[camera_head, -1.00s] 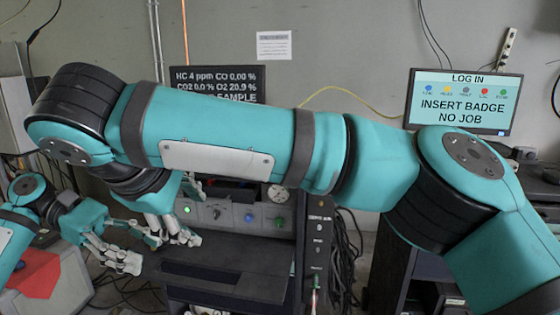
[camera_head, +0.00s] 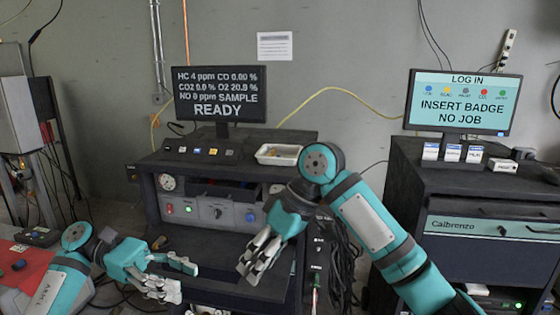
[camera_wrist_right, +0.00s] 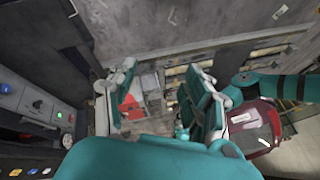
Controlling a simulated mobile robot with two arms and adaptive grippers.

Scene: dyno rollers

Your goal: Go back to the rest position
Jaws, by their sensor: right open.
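My right gripper (camera_head: 258,258) hangs in front of the black instrument cart (camera_head: 225,250), right of its middle, with its fingers pointing down. In the right wrist view my right gripper (camera_wrist_right: 160,105) has its two fingers well apart, with nothing between them. My left gripper (camera_head: 170,278) is at the lower left, in front of the cart's left side, pointing right. Its fingers are spread apart and hold nothing visible. The two grippers are apart from each other.
A monitor (camera_head: 218,97) reading READY and a white tray (camera_head: 278,154) stand on the cart. At right, a dark cabinet (camera_head: 480,195) carries a login monitor (camera_head: 458,102) and small boxes (camera_head: 452,152). Cables hang beside the cart. A red-topped surface (camera_head: 25,268) lies at lower left.

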